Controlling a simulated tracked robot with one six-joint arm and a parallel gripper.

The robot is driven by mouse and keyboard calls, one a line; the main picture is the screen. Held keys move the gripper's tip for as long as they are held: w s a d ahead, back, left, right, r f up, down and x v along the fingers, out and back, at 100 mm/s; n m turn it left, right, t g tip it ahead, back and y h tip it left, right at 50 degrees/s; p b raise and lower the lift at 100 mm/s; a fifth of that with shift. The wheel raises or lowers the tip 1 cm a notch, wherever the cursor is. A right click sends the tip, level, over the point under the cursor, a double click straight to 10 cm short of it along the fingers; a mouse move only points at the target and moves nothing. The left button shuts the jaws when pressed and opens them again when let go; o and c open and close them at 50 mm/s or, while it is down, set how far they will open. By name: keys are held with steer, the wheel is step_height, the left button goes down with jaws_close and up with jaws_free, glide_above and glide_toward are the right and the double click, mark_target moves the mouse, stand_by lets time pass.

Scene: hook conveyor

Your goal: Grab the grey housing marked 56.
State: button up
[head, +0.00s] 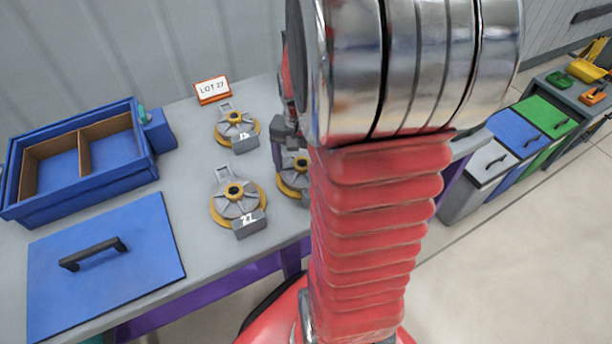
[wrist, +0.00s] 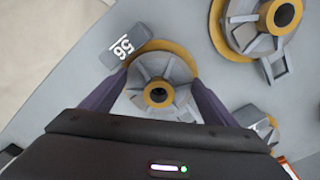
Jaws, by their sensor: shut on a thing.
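The grey housing marked 56 (wrist: 162,75) has a yellow rim, a yellow centre hub and a grey tag reading 56. In the wrist view my gripper (wrist: 160,90) is shut on it, with one dark finger at each side. In the head view the housing (head: 292,174) is partly hidden behind my arm, and its number does not show there. Another housing (head: 237,129), with a tag that looks like 15, lies behind. Whether the held housing touches the table is not clear.
An orange-framed LOT 27 sign (head: 212,90) stands behind the housings. A blue divided box (head: 78,195) and a blue lid with a black handle (head: 150,245) are on the left of the grey table. Coloured bins (head: 545,118) stand at the right, across open floor.

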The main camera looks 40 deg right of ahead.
steer(key=shift+s+f, duration=0.1)
steer(key=c, duration=0.5)
steer(key=shift+c, duration=0.4)
steer(key=shift+r, duration=0.35)
steer(key=c, duration=0.3)
step_height(320, 180, up, 9)
steer(key=shift+f, duration=0.15)
steer(key=shift+r, duration=0.4)
